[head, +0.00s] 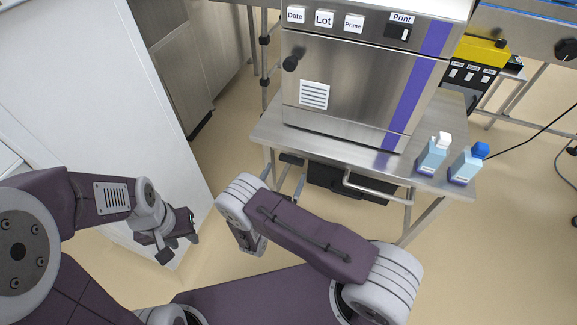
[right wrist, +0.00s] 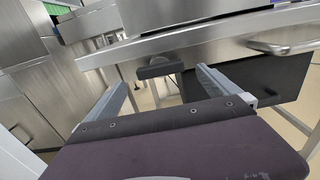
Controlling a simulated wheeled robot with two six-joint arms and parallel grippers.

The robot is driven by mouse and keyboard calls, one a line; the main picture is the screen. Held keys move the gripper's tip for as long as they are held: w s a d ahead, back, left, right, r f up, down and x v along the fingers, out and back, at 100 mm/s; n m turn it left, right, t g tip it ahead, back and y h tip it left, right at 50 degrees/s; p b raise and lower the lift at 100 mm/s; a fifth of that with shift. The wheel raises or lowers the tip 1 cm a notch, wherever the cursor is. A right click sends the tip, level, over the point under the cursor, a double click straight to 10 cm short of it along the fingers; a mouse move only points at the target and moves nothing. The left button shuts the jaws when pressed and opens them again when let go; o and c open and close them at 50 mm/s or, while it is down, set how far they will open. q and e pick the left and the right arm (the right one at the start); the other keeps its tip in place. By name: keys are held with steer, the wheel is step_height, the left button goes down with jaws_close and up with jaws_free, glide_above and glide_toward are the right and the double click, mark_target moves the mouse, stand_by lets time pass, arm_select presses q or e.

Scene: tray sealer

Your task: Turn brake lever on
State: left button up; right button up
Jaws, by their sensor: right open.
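A dark block with a rounded mount, which looks like the brake lever (right wrist: 160,68), sits under the front edge of the steel table. In the head view this dark piece (head: 291,159) shows just below the table's left front edge. My right gripper (right wrist: 166,88) is open, its two pale fingers reaching toward the block with one on each side of the line to it. The fingers look short of it, and nothing is between them. In the head view my right gripper (head: 283,179) is partly hidden by my own arm. My left gripper (head: 178,240) hangs beside the white cabinet, away from the table.
A steel machine (head: 350,85) with labelled buttons stands on the steel table (head: 270,133). Two bottles, one white-capped (head: 432,157) and one blue-capped (head: 466,166), stand at the table's right. A dark drawer (head: 345,185) and bar handle (head: 372,190) are below. A white cabinet (head: 90,90) is left.

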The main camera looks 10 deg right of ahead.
mark_target(290, 162)
steer(key=x, duration=0.4)
steer(key=shift+w+d, duration=0.25)
steer(key=shift+w, duration=0.1)
steer(key=c, duration=1.3)
steer(key=n, duration=0.9)
steer(key=shift+a+f+n, duration=0.1)
steer(key=shift+n, duration=0.2)
steer(key=n, duration=0.4)
steer(key=shift+f+n+b, duration=0.1)
steer(key=shift+n+b, duration=0.2)
steer(key=shift+n, duration=1.8)
